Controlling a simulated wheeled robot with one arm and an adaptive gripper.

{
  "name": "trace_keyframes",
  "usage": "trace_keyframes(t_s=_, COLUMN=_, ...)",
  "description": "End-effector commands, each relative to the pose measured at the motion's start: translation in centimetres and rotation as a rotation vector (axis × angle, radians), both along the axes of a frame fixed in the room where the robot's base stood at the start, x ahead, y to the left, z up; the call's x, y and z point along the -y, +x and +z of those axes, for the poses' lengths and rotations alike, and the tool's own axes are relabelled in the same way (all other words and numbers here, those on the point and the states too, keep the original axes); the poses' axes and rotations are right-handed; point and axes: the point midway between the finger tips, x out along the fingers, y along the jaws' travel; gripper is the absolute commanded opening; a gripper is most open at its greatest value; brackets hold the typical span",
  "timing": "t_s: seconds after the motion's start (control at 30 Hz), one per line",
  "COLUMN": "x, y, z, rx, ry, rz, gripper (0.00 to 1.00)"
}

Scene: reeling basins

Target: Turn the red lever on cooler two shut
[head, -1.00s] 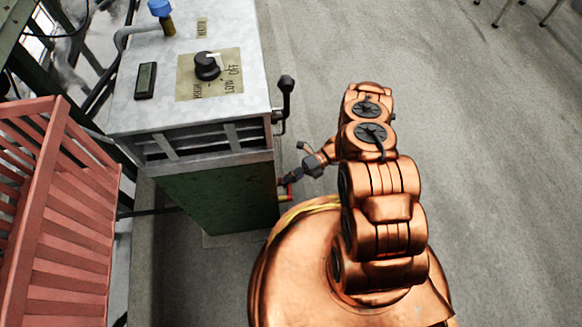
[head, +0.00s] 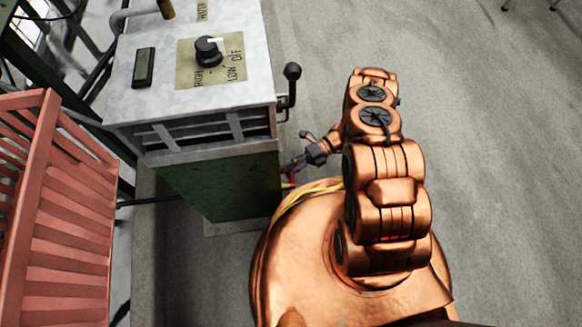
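A small red part (head: 289,184), which looks like the red lever, shows low beside the right side of the metal-topped cabinet (head: 160,95). It is small and partly hidden behind my gripper and arm, so I cannot tell its angle. My gripper (head: 294,163) is at the cabinet's lower right side, just above the red part in the picture. I cannot tell whether it touches the red part or how far its fingers are apart. No number shows on the cabinet.
The cabinet top carries a black knob (head: 208,50) with a HIGH, LOW, OFF label and a small display (head: 144,67). A black ball-ended handle (head: 291,80) sticks out on its right. A red slatted crate (head: 62,225) stands at left. The floor (head: 500,170) at right is clear.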

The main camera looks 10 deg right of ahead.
Motion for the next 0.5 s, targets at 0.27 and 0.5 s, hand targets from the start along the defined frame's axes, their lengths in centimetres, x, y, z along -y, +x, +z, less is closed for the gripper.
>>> trace_keyframes(t_s=0.27, x=0.02, y=0.05, z=0.05, rx=0.001, ry=0.001, rz=-0.002, gripper=0.41)
trace_keyframes(t_s=0.5, x=0.6, y=0.29, z=0.15, rx=0.002, ry=0.002, rz=-0.003, gripper=0.41)
